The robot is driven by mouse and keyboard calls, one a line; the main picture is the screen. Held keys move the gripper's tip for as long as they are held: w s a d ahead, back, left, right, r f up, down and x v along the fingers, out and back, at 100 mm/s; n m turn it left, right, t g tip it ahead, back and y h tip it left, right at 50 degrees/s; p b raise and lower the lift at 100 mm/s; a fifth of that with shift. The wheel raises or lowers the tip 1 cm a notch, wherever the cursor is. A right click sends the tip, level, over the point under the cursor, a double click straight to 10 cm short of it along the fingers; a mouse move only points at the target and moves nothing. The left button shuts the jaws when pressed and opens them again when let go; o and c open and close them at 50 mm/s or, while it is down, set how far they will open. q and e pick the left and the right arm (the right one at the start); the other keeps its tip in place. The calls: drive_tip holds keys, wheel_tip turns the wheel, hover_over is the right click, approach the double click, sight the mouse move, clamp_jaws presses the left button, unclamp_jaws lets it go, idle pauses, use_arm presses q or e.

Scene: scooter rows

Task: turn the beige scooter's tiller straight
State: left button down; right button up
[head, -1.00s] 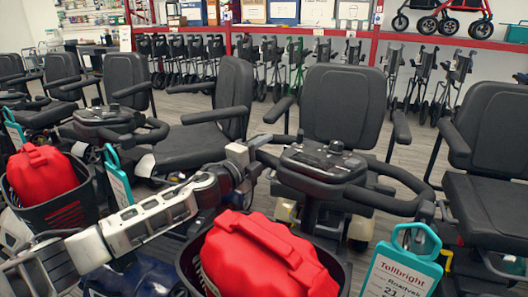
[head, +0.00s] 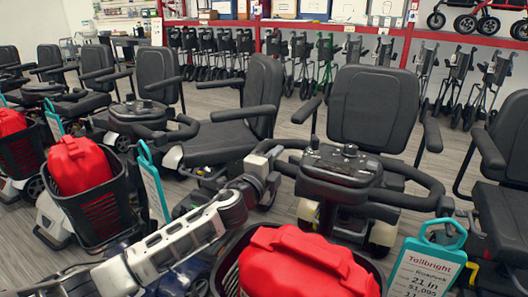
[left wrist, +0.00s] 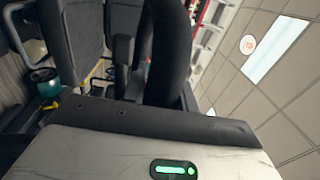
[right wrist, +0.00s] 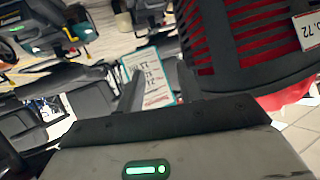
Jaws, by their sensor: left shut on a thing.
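The tiller (head: 340,168) has a black loop handle and a console, in front of a black seat (head: 375,108). Cream fenders (head: 306,210) of this scooter show below it. Its loop slants in the picture, with the right end (head: 438,200) lower than the left. My left gripper (head: 264,168) is shut on the left side of the loop. The handle tube (left wrist: 167,50) stands thick and dark before the palm in the left wrist view. My right gripper (right wrist: 158,90) is open and empty in the right wrist view, with a price tag (right wrist: 150,78) beyond its fingers.
A black basket (head: 225,262) with a red bag (head: 305,262) sits in front of the tiller. A teal-framed price tag (head: 425,268) stands at its right. A second scooter's basket (head: 100,212) is at the left. Walkers line the back under a red shelf (head: 400,32).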

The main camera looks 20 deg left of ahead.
use_arm(q)
drive_tip(key=c, duration=1.1)
unclamp_jaws()
drive_tip(key=shift+s, duration=0.1)
drive_tip(key=shift+s+f, duration=0.1)
drive_tip(key=shift+s, duration=0.05)
drive_tip(key=shift+s+a+f+b, duration=0.1)
drive_tip(key=shift+s+a, duration=0.15)
drive_tip(key=shift+s, duration=2.35)
drive_tip(key=shift+s+a+f+b, duration=0.1)
drive_tip(key=shift+s+a, duration=0.1)
drive_tip(key=shift+s, duration=2.4)
drive_tip(key=shift+s+a+f+b, duration=0.1)
drive_tip(key=shift+s+a, duration=0.15)
drive_tip(key=shift+s, duration=2.35)
